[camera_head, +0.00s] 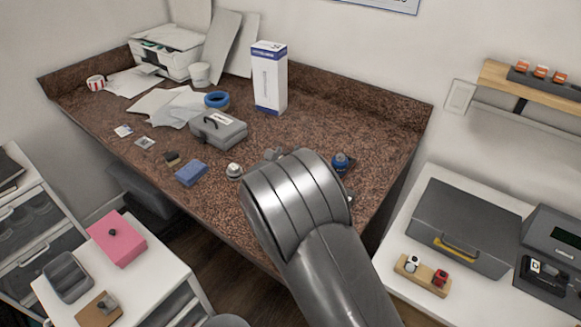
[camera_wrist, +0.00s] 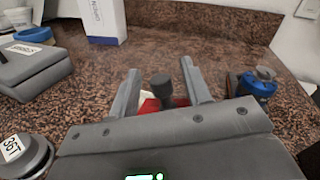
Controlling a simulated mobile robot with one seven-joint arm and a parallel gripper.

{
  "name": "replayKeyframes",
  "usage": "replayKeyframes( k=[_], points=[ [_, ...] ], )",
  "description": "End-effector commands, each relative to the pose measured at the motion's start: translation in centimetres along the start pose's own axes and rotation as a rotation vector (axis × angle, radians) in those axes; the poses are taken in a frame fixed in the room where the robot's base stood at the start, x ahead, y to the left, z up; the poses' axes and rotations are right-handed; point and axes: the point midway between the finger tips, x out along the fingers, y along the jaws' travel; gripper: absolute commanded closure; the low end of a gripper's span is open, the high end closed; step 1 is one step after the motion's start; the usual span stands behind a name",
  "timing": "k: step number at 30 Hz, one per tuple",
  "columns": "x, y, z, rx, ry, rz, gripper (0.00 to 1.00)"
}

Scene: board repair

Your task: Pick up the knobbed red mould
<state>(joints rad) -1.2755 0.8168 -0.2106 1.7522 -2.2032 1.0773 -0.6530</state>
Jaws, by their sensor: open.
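The red mould (camera_wrist: 150,106) lies on the speckled brown worktop (camera_wrist: 95,85) in the wrist view, partly hidden by my gripper body. Its dark knob (camera_wrist: 161,88) stands up between my two fingers. My gripper (camera_wrist: 160,68) is open, with one finger on each side of the knob and a visible gap on both sides. I cannot tell how high the fingertips are relative to the knob. In the head view my arm hides the mould and most of the gripper.
A blue-topped jar (camera_wrist: 257,86) stands close right of the gripper. A labelled grey round object (camera_wrist: 24,152) is close at left. A grey case (camera_head: 218,130), blue block (camera_head: 190,173) and tall white-blue box (camera_head: 269,78) stand farther left and back.

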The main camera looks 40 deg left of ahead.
Motion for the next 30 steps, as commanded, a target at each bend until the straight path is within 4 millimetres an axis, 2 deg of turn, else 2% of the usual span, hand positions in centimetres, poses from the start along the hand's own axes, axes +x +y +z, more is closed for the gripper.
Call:
replayKeyframes(
  k=[3, 6, 14, 30],
  points=[
    [1.7, -0.1, 0.0, 0.001, 0.001, -0.001, 0.56],
    [2.5, 0.0, 0.0, 0.0, 0.001, 0.0, 0.56],
    [2.6, 0.0, 0.0, 0.0, 0.001, 0.001, 0.57],
    [2.6, 0.0, 0.0, 0.001, 0.001, 0.0, 1.0]
  ],
)
